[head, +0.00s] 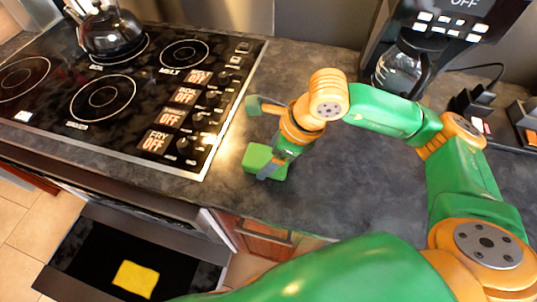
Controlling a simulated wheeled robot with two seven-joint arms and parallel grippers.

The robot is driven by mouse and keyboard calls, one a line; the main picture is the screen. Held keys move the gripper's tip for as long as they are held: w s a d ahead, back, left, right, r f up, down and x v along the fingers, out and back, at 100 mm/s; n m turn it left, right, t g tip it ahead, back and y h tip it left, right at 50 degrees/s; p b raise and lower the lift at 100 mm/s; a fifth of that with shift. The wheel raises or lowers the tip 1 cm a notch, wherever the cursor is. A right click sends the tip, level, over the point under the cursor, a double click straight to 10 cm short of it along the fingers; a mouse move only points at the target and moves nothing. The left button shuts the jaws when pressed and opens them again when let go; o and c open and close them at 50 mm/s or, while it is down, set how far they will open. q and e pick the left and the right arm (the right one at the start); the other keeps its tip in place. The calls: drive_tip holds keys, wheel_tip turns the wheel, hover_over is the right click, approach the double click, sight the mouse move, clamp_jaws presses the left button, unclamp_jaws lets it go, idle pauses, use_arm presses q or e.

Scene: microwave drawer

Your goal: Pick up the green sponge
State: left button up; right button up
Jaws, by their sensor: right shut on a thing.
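The green sponge (257,157) is a small bright green block at the front of the dark counter, just right of the stove. My right gripper (270,166) is at the sponge, with a grey finger across it, and is shut on it. The wrist and gripper partly cover the sponge. Whether the sponge touches the counter or is slightly above it cannot be told. My left gripper is not in view.
The black stove (130,75) with a kettle (110,30) is at left. An open drawer below holds a yellow item (136,280). A coffee maker (405,65) stands back right. Bare counter (345,185) lies right of the sponge.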

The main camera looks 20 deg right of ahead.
sight(263, 156)
drive_tip(key=shift+w+r, duration=0.1)
drive_tip(key=shift+r, duration=1.55)
use_arm(q)
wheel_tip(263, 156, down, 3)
drive_tip(key=b, duration=0.3)
drive_tip(key=shift+b, duration=0.35)
use_arm(e)
drive_tip(key=s+a+r, duration=0.2)
drive_tip(key=a+r, duration=0.3)
drive_tip(key=a, duration=0.1)
drive_tip(key=s+a+r, duration=0.3)
drive_tip(key=a+r, duration=0.2)
drive_tip(key=a, duration=0.2)
drive_tip(key=shift+s, duration=0.3)
